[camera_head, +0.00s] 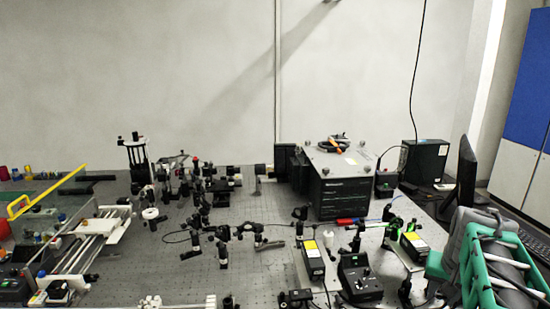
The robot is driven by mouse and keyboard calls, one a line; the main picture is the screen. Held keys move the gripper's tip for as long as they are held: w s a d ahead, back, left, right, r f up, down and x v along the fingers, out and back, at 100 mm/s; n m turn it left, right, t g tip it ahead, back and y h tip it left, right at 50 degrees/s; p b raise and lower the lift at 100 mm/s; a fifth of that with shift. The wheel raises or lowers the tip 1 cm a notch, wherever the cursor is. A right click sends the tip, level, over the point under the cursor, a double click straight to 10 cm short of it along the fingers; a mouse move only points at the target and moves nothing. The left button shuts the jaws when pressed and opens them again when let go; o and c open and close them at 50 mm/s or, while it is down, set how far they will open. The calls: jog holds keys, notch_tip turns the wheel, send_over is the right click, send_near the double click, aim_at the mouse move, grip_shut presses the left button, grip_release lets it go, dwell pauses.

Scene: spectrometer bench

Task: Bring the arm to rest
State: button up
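My gripper does not show in the head view, and I cannot see its fingers or whether it holds anything. A large grey and green body (490,262) with black parts fills the lower right corner, close to the camera. I cannot tell whether it is part of my arm. The optical bench (125,262) spreads across the lower half of the view.
Optics mounts crowd the bench's middle. A black instrument with a pale top (335,160) stands at the back. A monitor (467,172) is at right, a white rail frame (95,240) at left. Bare bench shows at front left. A black cable (416,65) hangs down.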

jog(key=s+a+f+n+y, duration=0.1)
jog(key=s+a+f, duration=0.2)
jog(key=a, duration=0.3)
jog(key=s+a+f+n+g, duration=0.1)
jog(key=s+a+f, duration=0.25)
jog(key=a, duration=0.35)
jog(key=s+a+f+n+y, duration=0.1)
jog(key=s+a+f+n, duration=0.15)
jog(key=a, duration=0.35)
jog(key=a+r+n+t, duration=0.1)
jog(key=a+r+n, duration=0.1)
jog(key=a, duration=0.7)
jog(key=shift+r+n, duration=0.35)
jog(key=shift+r, duration=0.5)
jog(key=shift+a, duration=0.1)
